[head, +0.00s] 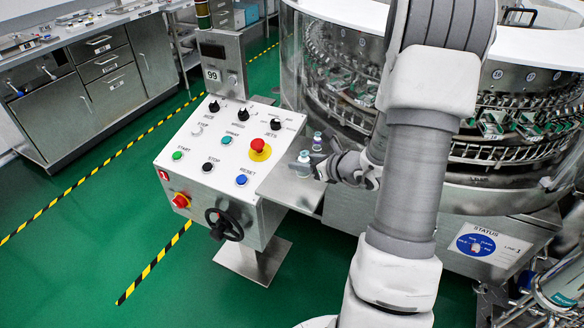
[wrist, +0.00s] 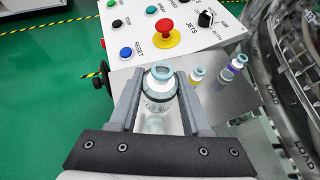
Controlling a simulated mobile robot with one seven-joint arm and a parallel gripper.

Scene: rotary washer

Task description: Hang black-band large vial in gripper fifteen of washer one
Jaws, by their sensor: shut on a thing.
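A clear glass vial with a pale blue-rimmed white top and a dark band below its neck (wrist: 160,88) is between my fingers in the wrist view. It shows small in the head view (head: 304,158). My gripper (wrist: 160,98) is shut on it, over the steel shelf; the vial looks upright. I cannot tell whether its base touches the shelf. The washer (head: 520,150) is the round steel machine at right, with rows of metal vial grippers (head: 490,125) behind its clear guard. Small number plates sit above them; gripper fifteen is not clearly readable.
The control panel (head: 225,150), with buttons and a red emergency stop, adjoins the shelf. My arm hides part of the washer.

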